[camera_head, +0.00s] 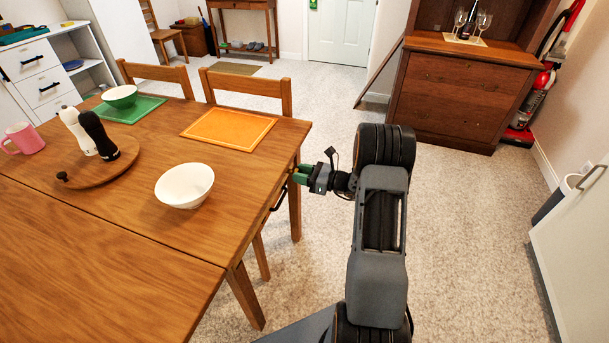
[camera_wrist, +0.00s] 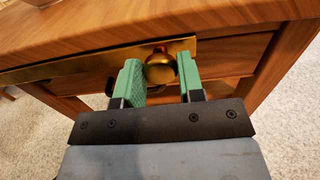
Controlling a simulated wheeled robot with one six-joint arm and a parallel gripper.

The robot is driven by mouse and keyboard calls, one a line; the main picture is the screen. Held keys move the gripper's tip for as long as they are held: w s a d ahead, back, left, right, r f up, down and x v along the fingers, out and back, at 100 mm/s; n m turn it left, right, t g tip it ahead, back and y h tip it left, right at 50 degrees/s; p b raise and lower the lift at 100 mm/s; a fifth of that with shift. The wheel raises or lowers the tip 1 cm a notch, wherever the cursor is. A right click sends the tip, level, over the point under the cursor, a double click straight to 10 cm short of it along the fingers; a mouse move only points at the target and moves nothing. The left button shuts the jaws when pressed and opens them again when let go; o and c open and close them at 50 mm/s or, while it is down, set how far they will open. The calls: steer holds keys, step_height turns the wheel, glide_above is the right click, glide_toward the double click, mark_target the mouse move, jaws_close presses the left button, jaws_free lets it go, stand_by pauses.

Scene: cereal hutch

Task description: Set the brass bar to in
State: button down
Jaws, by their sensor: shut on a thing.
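The brass bar (camera_wrist: 75,68) runs along the wooden table's side, just under the tabletop edge, in the wrist view. A round brass knob (camera_wrist: 160,68) stands out from it. My gripper (camera_wrist: 161,73) has its green fingers on either side of the knob and is shut on it. In the head view my gripper (camera_head: 302,176) is at the table's right side, below the tabletop. The bar cannot be made out there. Part of the bar is hidden behind my fingers in the wrist view.
A cabinet (camera_head: 460,92) stands at the back right.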

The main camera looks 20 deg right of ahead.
steer(key=c, duration=0.8)
jaws_free()
steer(key=shift+w+d, duration=0.15)
steer(key=shift+d, duration=0.05)
steer(key=shift+o, duration=0.2)
steer(key=p+v, duration=0.1)
steer(key=v, duration=1.3)
steer(key=shift+a, duration=0.1)
